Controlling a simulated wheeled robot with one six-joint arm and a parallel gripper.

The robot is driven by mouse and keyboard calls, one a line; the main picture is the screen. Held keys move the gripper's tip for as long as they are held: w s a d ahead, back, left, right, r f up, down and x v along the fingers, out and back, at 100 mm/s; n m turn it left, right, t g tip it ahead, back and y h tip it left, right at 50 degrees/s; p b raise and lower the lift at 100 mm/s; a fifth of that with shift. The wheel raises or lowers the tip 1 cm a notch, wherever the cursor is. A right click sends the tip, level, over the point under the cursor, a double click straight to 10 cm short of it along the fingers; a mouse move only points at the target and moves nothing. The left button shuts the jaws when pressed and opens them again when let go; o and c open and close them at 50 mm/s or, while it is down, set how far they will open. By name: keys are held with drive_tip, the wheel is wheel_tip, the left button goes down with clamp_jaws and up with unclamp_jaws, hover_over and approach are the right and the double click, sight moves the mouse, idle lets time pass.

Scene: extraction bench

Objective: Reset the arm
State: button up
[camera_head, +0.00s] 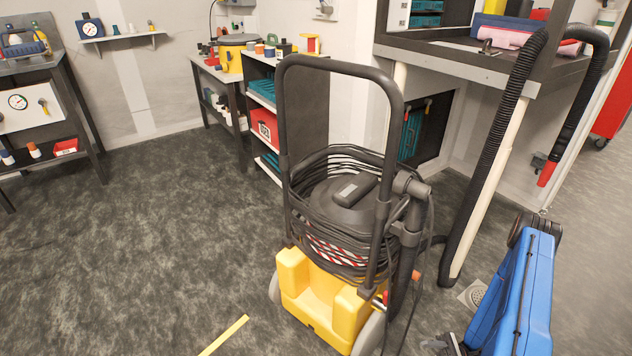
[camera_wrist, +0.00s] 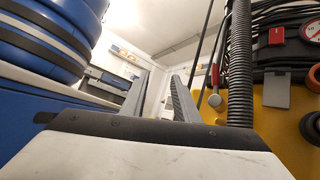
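My gripper (camera_wrist: 160,82) shows in the wrist view, with its two grey fingers apart and a pale wall visible between them. Nothing is held between the fingers. In the wrist view, a yellow panel with a ribbed black hose (camera_wrist: 240,65) and coiled black cable stands close on the right of the fingers. A large blue ribbed shape (camera_wrist: 45,40) fills the upper left of that view.
In the head view, a yellow and black wheeled machine (camera_head: 318,298) wrapped in cable stands in the middle, with a tall handle. A bench with black hoses (camera_head: 497,150) is behind right. A small shelf (camera_head: 125,37) hangs at left. Grey floor at left is largely clear, with a yellow strip (camera_head: 224,335).

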drive_tip(key=w+a+r+n+g+h, duration=0.15)
drive_tip(key=r+n+h, duration=0.35)
drive_tip(key=r+h, duration=0.55)
drive_tip(key=w+a+r+n+g+h, duration=0.1)
drive_tip(key=w+r+n+g+h, duration=0.2)
drive_tip(key=r+h, duration=0.75)
drive_tip(key=s+a+r+n+t+h, duration=0.1)
drive_tip(key=s+r+t, duration=0.2)
drive_tip(key=r+t, duration=0.2)
drive_tip(key=s+a+r+n+t+h, duration=0.1)
drive_tip(key=s+r+t, duration=0.3)
drive_tip(key=r, duration=0.7)
drive_tip(key=s+a+r+n+t+h, duration=0.1)
drive_tip(key=s+r+n+t+h, duration=0.1)
drive_tip(key=r+t, duration=0.4)
drive_tip(key=shift+s+r+n, duration=0.3)
drive_tip(key=shift+s+r, duration=0.6)
drive_tip(key=shift+r, duration=0.25)
